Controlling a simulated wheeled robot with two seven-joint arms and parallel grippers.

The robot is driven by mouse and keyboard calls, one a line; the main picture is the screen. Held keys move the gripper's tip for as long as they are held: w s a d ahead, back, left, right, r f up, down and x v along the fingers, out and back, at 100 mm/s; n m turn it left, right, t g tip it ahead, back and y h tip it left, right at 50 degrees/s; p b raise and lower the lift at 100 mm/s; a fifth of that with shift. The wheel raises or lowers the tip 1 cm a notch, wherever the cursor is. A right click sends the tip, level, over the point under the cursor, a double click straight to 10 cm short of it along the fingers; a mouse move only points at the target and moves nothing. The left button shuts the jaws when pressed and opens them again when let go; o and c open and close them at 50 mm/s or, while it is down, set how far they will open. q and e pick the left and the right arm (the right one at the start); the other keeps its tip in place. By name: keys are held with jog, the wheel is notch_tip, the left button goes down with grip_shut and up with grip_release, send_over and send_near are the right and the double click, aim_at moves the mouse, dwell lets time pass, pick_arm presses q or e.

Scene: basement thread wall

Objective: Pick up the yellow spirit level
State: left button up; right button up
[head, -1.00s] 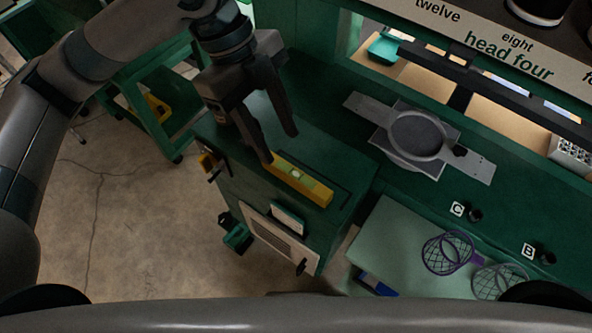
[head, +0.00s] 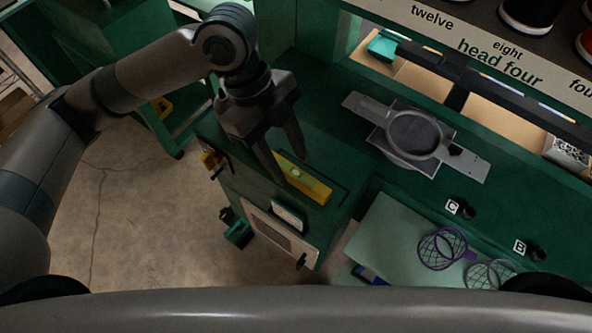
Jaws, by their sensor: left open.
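The yellow spirit level (head: 313,185) lies on the dark green top of a cabinet, with a pale greenish vial window near its middle. My left gripper (head: 291,168) is open and points down over the level's far left part. One finger hangs at the near side of the level and the other at its far side. The fingers hide part of the level's left end. I cannot tell whether they touch it. My right gripper is not in view.
A grey round fixture (head: 412,137) sits on the green bench to the right. Purple (head: 440,249) and grey wire baskets (head: 489,276) lie at the lower right. A green cart (head: 172,118) stands at the left. Concrete floor is open at lower left.

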aim_at(293, 171)
pick_arm(q)
jog(key=shift+p+x, duration=0.45)
jog(key=shift+x, duration=1.2)
jog(key=shift+w, duration=0.1)
grip_shut()
